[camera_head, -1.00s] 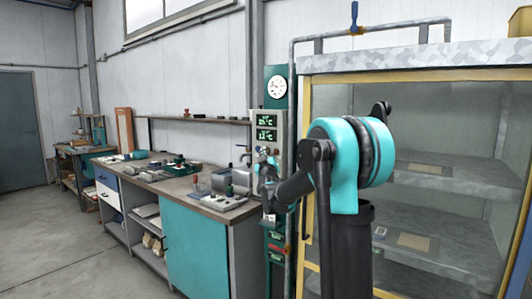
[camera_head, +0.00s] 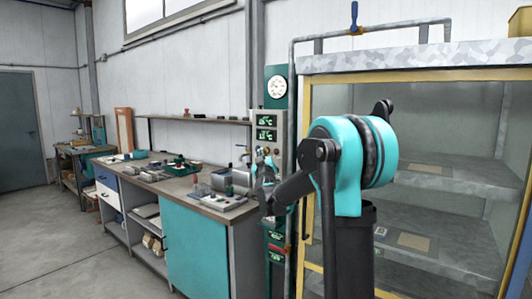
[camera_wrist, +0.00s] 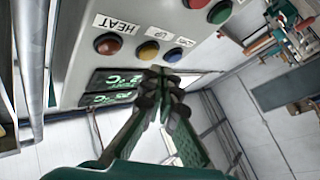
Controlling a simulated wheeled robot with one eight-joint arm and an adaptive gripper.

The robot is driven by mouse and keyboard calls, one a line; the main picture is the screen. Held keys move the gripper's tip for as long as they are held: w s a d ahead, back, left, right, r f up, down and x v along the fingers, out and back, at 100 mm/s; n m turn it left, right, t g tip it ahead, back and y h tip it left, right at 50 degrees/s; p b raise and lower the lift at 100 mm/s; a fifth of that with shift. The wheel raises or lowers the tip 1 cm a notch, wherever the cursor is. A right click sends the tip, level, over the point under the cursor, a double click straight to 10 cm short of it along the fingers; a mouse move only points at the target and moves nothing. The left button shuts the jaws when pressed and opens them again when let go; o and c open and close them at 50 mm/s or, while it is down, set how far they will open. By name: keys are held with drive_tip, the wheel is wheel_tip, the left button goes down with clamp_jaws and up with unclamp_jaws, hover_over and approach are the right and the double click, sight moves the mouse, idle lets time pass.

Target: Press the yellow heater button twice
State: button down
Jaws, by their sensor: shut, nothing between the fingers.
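In the wrist view a pale control panel (camera_wrist: 80,60) appears upside down. It bears a yellow button (camera_wrist: 148,50), with an orange-red button (camera_wrist: 107,44) by the HEAT label on one side and a blue button (camera_wrist: 173,54) on the other. My gripper (camera_wrist: 163,76) is shut and empty, its dark fingertips just below the yellow and blue buttons in the picture. I cannot tell whether they touch the panel. In the head view the control panel (camera_head: 258,148) stands beside the glazed cabinet, and my arm hides much of its lower part.
Two green displays (camera_wrist: 112,79) are on the panel beside my fingers. A red button (camera_wrist: 195,3) and a green button (camera_wrist: 219,12) lie further along. A workbench (camera_head: 195,235) with tools stands left of the panel. The yellow-framed cabinet (camera_head: 420,75) stands right.

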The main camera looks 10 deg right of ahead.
drive_tip(key=shift+a, duration=0.1)
drive_tip(key=shift+s+a, duration=1.7)
drive_tip(key=shift+s, duration=0.05)
idle(0.8)
drive_tip(key=s+a, duration=0.2)
drive_tip(key=shift+s+a, duration=0.35)
drive_tip(key=w+d, duration=0.6)
idle(0.6)
drive_tip(key=shift+w+d, duration=0.2)
idle(1.1)
drive_tip(key=shift+w+d, duration=0.2)
drive_tip(key=shift+d, duration=0.05)
